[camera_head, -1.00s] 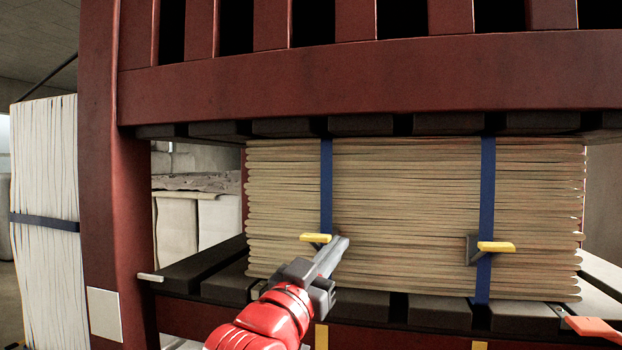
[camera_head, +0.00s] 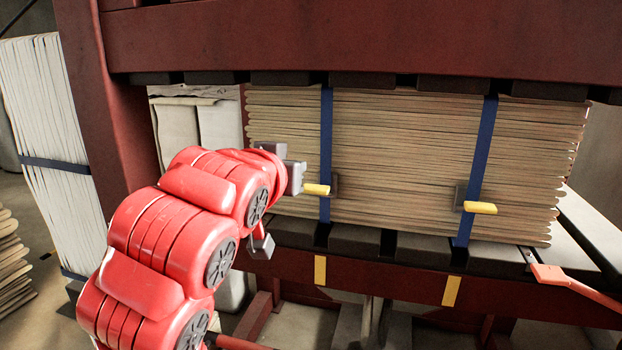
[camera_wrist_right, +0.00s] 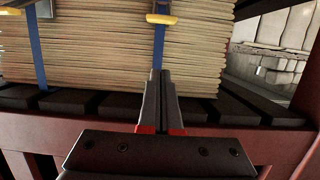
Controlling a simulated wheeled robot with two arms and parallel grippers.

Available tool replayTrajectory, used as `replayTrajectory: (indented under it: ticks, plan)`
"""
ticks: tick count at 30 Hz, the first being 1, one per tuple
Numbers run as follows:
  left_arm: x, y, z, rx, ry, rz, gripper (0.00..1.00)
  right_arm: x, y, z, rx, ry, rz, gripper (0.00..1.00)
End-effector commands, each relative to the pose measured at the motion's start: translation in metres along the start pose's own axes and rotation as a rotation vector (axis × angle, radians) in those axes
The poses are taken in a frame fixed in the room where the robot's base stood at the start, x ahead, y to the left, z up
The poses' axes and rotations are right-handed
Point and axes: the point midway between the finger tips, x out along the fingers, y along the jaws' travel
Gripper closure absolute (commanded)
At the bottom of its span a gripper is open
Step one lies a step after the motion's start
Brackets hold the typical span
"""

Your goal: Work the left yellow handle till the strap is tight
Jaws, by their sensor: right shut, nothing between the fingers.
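The left yellow handle (camera_head: 316,189) sticks out level from a dark bracket on the left blue strap (camera_head: 326,135), around the plank-like stack (camera_head: 400,150). My left gripper (camera_head: 297,177) is at the handle's left end; contact and jaw opening are unclear, as my red arm hides part of it. The right yellow handle (camera_head: 480,207) sits on the right blue strap (camera_head: 486,140). In the right wrist view my right gripper (camera_wrist_right: 160,72) is shut and empty, below the right handle (camera_wrist_right: 159,18). The left handle (camera_wrist_right: 11,11) shows at that view's top left edge.
The stack rests on dark slats (camera_head: 410,247) over a red beam (camera_head: 390,282), with another red beam (camera_head: 340,40) above. A red post (camera_head: 95,100) stands left. An orange lever (camera_head: 570,280) juts out at lower right. A strapped white stack (camera_head: 45,120) stands far left.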

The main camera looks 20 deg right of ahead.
Motion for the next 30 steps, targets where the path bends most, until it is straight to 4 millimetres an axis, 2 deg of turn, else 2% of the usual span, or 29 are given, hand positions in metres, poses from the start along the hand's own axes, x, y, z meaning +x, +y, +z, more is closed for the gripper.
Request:
replayTrajectory:
  ticks: [5,8,18,24,30]
  plan:
    - [0.007,0.0,-0.001,0.0,0.0,0.0,1.0,0.011,0.001,-0.002,-0.001,0.0,0.004,1.0]
    - [0.015,-0.001,-0.003,0.0,0.0,0.0,1.0,0.027,0.002,-0.003,0.0,-0.002,0.005,1.0]
    - [0.048,-0.002,-0.008,0.0,0.0,0.0,1.0,0.102,0.002,-0.003,-0.002,-0.006,0.006,1.0]
    - [0.057,-0.003,-0.01,0.0,0.0,0.0,1.0,0.106,0.0,0.022,0.002,-0.003,-0.001,1.0]
    - [0.062,-0.003,-0.011,0.0,0.0,0.0,1.0,0.109,0.0,0.035,0.0,0.0,0.0,1.0]
